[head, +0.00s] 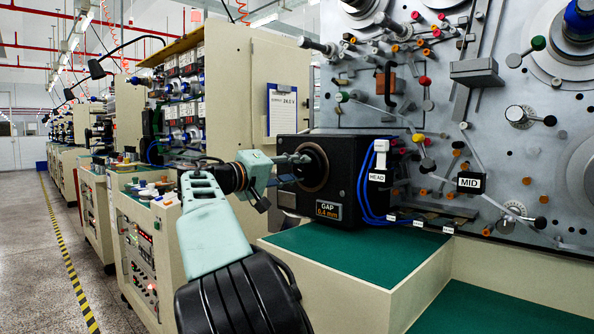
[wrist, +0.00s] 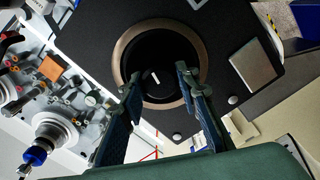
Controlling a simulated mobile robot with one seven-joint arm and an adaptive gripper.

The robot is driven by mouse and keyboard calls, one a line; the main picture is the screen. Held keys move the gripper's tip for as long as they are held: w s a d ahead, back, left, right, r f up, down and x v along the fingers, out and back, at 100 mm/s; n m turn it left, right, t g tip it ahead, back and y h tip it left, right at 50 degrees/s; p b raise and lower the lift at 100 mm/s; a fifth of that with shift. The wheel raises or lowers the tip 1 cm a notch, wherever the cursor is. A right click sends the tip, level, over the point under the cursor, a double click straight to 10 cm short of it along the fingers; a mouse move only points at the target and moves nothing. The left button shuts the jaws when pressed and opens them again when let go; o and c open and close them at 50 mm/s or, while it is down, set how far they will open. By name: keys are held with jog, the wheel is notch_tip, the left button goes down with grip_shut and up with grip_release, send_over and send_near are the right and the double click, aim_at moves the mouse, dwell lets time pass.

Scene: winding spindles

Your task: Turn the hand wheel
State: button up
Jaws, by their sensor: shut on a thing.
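The hand wheel (wrist: 160,62) looks like a dark round knob with a short white mark, inside a bronze ring (wrist: 124,50) on a black box. In the wrist view my gripper (wrist: 155,82) has one finger on each side of the dark wheel, shut on it; the exact contact is hard to see in the shadow. In the head view the black box (head: 342,150) has a "GAP 0.4 mm" display, and my gripper (head: 303,158) reaches its left face at the ring (head: 316,182). The wheel itself is mostly hidden there.
The box stands on a green-topped bench (head: 350,245). Blue cables (head: 364,190) run along its right side. A grey panel (head: 460,120) with spindles and rollers rises behind to the right. Cream cabinets (head: 160,250) line the left, beside an open floor aisle (head: 30,240).

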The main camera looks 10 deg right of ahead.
jog(key=o, duration=1.2)
jog(key=shift+c, duration=0.2)
jog(key=v, duration=1.2)
